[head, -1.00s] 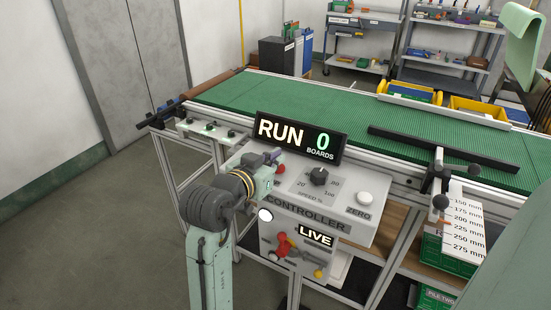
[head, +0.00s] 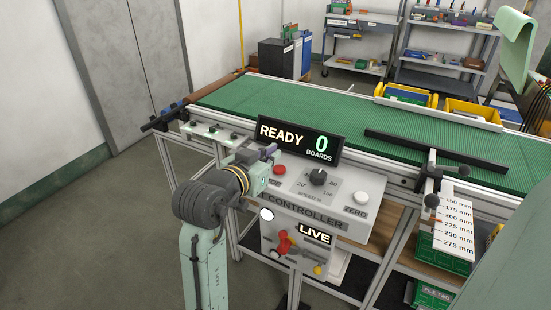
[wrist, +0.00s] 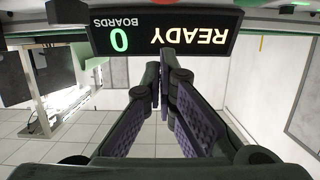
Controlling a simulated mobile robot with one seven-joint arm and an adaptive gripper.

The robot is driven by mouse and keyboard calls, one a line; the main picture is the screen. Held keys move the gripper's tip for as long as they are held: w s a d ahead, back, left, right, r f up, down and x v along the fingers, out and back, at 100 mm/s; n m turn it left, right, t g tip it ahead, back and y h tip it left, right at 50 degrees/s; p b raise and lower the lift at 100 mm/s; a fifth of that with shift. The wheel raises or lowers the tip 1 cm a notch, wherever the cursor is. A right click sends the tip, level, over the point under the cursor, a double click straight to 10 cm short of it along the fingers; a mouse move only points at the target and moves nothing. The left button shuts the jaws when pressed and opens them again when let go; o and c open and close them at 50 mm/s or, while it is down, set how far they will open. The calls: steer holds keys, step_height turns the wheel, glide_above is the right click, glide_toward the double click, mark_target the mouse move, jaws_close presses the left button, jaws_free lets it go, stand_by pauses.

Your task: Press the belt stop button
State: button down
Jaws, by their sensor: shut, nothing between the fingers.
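The controller box (head: 330,208) stands at the front of the green belt, with a red button (head: 279,169) at the left of its sloped top. Its lettering is partly hidden by my gripper. The display (head: 300,139) above reads "READY 0 BOARDS". My gripper (head: 270,150) is shut and empty, just up and left of the red button in the head view, apart from it. The wrist view shows the shut fingers (wrist: 160,78) below the inverted display (wrist: 165,32). A sliver of red (wrist: 168,2) shows at its top edge, probably the button.
A black speed knob (head: 318,177) and a white ZERO button (head: 361,198) sit right of the red button. A red lever switch (head: 285,242) is on the front below, beside the lit LIVE sign (head: 315,234). The belt (head: 300,110) carries a dark bar (head: 440,148).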

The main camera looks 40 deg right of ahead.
steer(key=b+v, duration=0.1)
steer(key=v, duration=0.6)
steer(key=shift+f, duration=0.2)
steer(key=shift+w, duration=0.1)
